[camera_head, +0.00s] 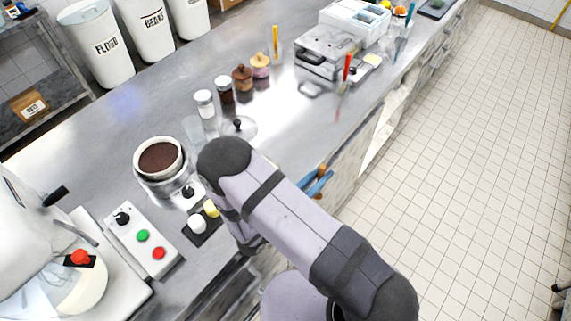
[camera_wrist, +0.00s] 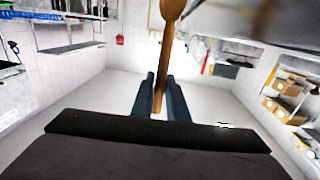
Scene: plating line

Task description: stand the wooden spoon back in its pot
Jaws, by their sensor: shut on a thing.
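My gripper (camera_wrist: 161,80) is shut on the wooden spoon (camera_wrist: 167,40), with its handle between the two dark blue fingers. The spoon's bowl end points to the top of the wrist view. In the head view my gripper's blue fingers (camera_head: 319,183) show past my arm, at the counter's front edge, with a small brown piece of the spoon (camera_head: 321,170) between them. A round pale pot (camera_head: 137,164) with dark brown contents stands on the counter left of my arm, well apart from the gripper. I cannot tell if it is the spoon's own pot.
A control box (camera_head: 125,228) with green and red buttons lies in front of the pot. A clear lid (camera_head: 238,127) and several jars (camera_head: 204,103) stand behind my arm. A grey metal appliance (camera_head: 325,52) is farther back. Bare counter (camera_head: 300,120) lies between.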

